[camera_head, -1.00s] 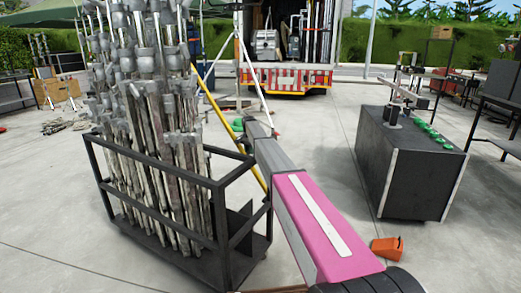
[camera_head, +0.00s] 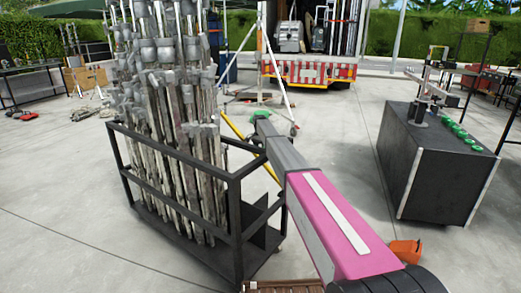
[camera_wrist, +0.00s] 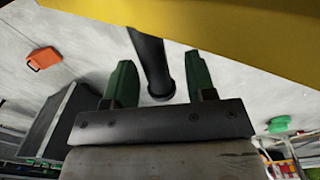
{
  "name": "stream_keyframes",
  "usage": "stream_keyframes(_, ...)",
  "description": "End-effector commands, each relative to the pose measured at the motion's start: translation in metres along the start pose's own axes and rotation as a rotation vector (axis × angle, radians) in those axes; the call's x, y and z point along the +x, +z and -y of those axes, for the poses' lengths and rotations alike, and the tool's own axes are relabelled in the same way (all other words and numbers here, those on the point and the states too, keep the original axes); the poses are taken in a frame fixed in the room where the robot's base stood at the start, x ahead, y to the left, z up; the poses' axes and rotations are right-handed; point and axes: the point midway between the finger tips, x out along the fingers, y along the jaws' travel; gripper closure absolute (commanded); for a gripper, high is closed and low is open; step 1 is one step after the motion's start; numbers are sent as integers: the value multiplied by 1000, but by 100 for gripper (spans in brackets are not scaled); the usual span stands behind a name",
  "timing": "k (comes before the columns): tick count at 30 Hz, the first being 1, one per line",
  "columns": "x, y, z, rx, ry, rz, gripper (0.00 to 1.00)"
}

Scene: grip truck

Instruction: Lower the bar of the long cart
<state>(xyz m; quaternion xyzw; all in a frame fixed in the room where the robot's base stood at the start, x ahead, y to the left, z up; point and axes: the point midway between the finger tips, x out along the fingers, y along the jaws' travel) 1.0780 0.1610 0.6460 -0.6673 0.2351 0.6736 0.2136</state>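A black-framed cart (camera_head: 237,205) stands left of centre in the head view, filled with upright metal stands (camera_head: 185,130). A yellow bar (camera_head: 233,126) slants down behind my arm, beside this cart. In the wrist view a broad yellow surface (camera_wrist: 240,28) crosses the top, close to the camera. My gripper (camera_wrist: 160,82) has its two green fingers apart. A black post (camera_wrist: 152,62) shows between them, with visible gaps on both sides; I cannot tell how deep it lies. Which piece is the long cart's bar is unclear. My fingertips are not clearly visible in the head view.
A black box cart (camera_head: 430,165) with green knobs stands to the right. An orange wedge (camera_head: 405,252) lies on the floor near my arm's base. A white tripod (camera_head: 284,88) and a red-and-white truck rear (camera_head: 310,72) are behind. Concrete between the carts is open.

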Motion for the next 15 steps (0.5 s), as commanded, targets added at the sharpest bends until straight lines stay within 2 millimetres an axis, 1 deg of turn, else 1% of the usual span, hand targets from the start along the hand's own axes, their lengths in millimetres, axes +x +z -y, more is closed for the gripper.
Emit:
stream_keyframes(5,-2,0,-1,0,2,1,49)
stream_keyframes(8,-8,0,-1,0,2,1,49)
stream_keyframes(11,-18,0,-1,0,1,0,49)
stream_keyframes(15,-41,0,0,0,0,-1,49)
